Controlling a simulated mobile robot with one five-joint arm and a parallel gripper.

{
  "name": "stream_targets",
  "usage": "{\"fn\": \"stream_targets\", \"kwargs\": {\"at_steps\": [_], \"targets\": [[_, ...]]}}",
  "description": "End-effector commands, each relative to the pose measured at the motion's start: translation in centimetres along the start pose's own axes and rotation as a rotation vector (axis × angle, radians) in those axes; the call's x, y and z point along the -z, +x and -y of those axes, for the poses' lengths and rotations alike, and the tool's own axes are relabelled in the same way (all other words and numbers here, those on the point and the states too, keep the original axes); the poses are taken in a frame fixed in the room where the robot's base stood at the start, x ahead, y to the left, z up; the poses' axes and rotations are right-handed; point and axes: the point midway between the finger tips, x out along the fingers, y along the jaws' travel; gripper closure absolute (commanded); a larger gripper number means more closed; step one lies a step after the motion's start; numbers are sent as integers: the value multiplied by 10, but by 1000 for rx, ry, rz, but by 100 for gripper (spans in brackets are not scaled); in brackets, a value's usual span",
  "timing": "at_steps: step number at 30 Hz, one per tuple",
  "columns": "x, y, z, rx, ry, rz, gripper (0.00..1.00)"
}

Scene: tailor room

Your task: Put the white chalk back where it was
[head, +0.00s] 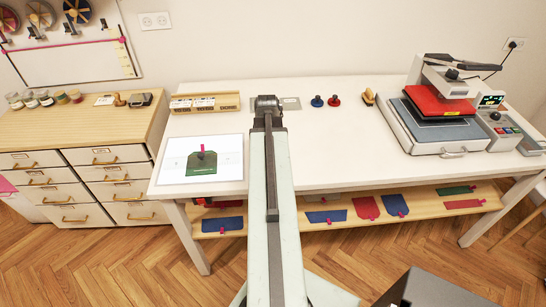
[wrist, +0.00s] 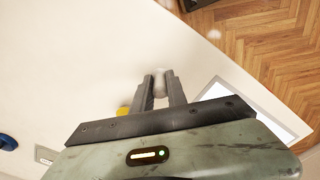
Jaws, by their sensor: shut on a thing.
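In the wrist view my gripper (wrist: 161,76) is shut on a small whitish piece, the white chalk (wrist: 160,86), held between its two grey fingers. The pale tabletop lies beyond the fingertips; I cannot tell how high above it the chalk is. A small yellow piece (wrist: 123,110) shows beside the left finger, partly hidden by the gripper body. In the head view my arm reaches over the white table (head: 350,130), and its end hides the fingers and the chalk.
A white panel with a green piece (head: 202,164) lies at the table's left. A heat press (head: 445,110) stands right. The middle right is clear.

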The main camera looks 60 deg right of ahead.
Motion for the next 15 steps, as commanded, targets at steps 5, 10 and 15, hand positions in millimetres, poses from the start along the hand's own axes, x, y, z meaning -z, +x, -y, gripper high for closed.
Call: {"fn": "stream_targets", "kwargs": {"at_steps": [5, 10, 15], "targets": [[-1, 3, -1, 0, 2, 0, 68], [-1, 3, -2, 0, 3, 0, 60], [-1, 2, -2, 0, 4, 0, 60]]}}
